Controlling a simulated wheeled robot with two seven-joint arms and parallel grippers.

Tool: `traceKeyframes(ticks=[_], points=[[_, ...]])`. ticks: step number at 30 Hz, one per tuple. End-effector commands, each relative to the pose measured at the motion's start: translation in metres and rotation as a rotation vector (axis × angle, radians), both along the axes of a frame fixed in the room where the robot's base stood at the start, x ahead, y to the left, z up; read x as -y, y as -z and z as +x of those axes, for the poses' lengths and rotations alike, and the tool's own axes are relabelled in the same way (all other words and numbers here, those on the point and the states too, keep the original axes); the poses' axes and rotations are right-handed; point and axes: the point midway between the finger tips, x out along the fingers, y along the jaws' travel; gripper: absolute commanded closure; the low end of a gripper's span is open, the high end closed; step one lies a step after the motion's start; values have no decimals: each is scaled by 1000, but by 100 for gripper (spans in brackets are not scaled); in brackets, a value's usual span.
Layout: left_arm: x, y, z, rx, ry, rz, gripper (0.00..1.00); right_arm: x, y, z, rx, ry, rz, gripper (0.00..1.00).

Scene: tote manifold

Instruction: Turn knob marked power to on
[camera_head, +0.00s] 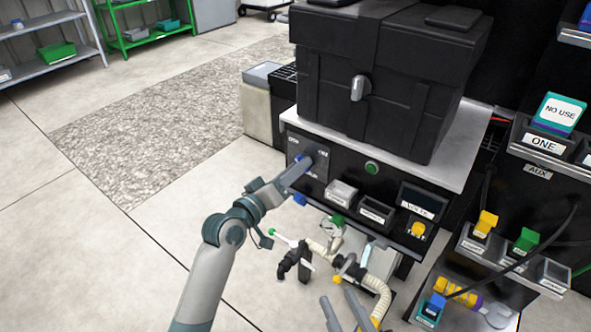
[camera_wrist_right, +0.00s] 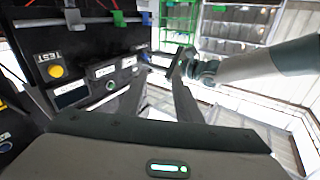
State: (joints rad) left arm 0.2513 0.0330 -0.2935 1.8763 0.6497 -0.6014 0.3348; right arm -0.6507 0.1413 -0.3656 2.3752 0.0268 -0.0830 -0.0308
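The black front panel (camera_head: 335,190) under the big black case carries a knob plate (camera_head: 318,182) with small white labels too small to read here. My left gripper (camera_head: 303,166) reaches this plate from the left, and its fingertips are at the knob. The gripper hides most of the knob, so its pointing and the grip on it cannot be told. My left arm also shows in the right wrist view (camera_wrist_right: 205,72), reaching to the panel. My right gripper (camera_head: 345,314) is low in front of the panel, its two fingers apart and nothing seen between them.
A green button (camera_head: 371,167), small labelled boxes (camera_head: 341,193) and a yellow TEST button (camera_head: 418,229) are right of the plate. A hose (camera_head: 375,284) and a black valve (camera_head: 295,260) are below. A labelled rack (camera_head: 543,141) stands at right. The floor at left is clear.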

Motion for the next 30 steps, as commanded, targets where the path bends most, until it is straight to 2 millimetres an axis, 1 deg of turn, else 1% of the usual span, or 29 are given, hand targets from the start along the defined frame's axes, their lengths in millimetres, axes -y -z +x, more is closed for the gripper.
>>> traceKeyframes(ticks=[5,6,8,9,10,17,22,30], points=[[0,0,0,0,0,0,70,0,0,0,0,0,0,69],[0,0,0,0,0,0,74,0,0,0,0,0,0,69],[0,0,0,0,0,0,89,0,0,0,0,0,0,69],[0,0,0,0,0,0,98,0,0,0,0,0,0,69],[0,0,0,0,0,0,100,0,0,0,1,0,0,69],[0,0,0,2,0,3,100,0,0,0,-2,0,0,69],[0,0,0,16,0,23,100,0,4,1,-30,-3,-9,69],[-1,-1,0,82,0,117,100,7,33,2,-182,-2,-59,69]])
